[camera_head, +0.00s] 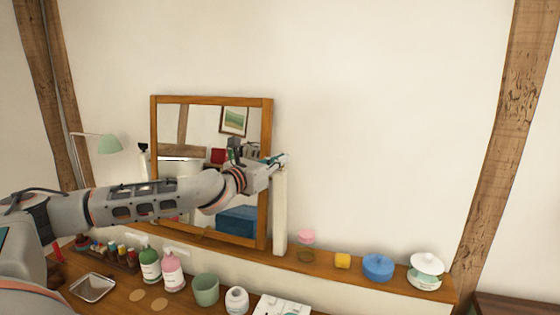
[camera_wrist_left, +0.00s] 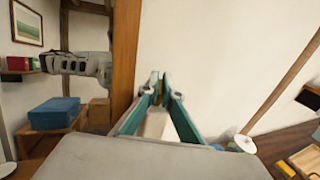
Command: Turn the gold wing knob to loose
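The gold wing knob is mostly hidden. A small gold-brown piece (camera_wrist_left: 160,90), which looks like part of it, shows between my left fingertips in the left wrist view. My left gripper (camera_head: 283,160) is beside the mirror's right edge, at the top of a pale upright post (camera_head: 280,215). In the left wrist view its teal fingers (camera_wrist_left: 160,80) come close together at the tips, around that piece. The post also shows between the fingers (camera_wrist_left: 155,123). The knob's turn angle cannot be read. My right gripper is not in view.
A wood-framed mirror (camera_head: 268,120) stands behind my left arm and reflects it. The shelf holds a pink-topped jar (camera_head: 306,237), yellow block (camera_head: 342,261), blue pot (camera_head: 378,267) and white lidded pot (camera_head: 425,272). Bottles (camera_head: 172,270) and a green cup (camera_head: 205,289) stand below.

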